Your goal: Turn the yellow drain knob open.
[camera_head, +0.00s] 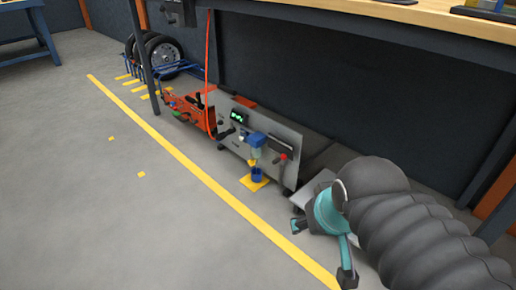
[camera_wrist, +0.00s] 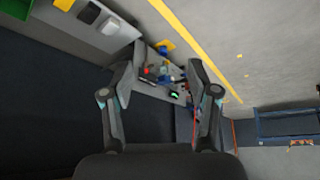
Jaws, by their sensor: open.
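The yellow drain knob (camera_head: 252,162) is a small yellow piece under the blue-topped filter unit (camera_head: 256,141) on the front of a grey panel. A blue cup (camera_head: 257,175) stands below it on a yellow pad (camera_head: 246,183). My gripper (camera_head: 322,250) is open and empty, in front of the panel and to the right of the knob, well apart from it. In the wrist view my gripper's fingers (camera_wrist: 160,72) are spread, with the panel equipment beyond them. The yellow pad (camera_wrist: 168,45) shows there too, but the knob is too small to make out.
A lever with a red ball (camera_head: 284,157) sticks out right of the filter unit. An orange hose (camera_head: 207,70) hangs at the panel's left end. A workbench top (camera_head: 400,20) overhangs the equipment. The grey floor (camera_head: 120,210) left of the yellow line is mostly clear.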

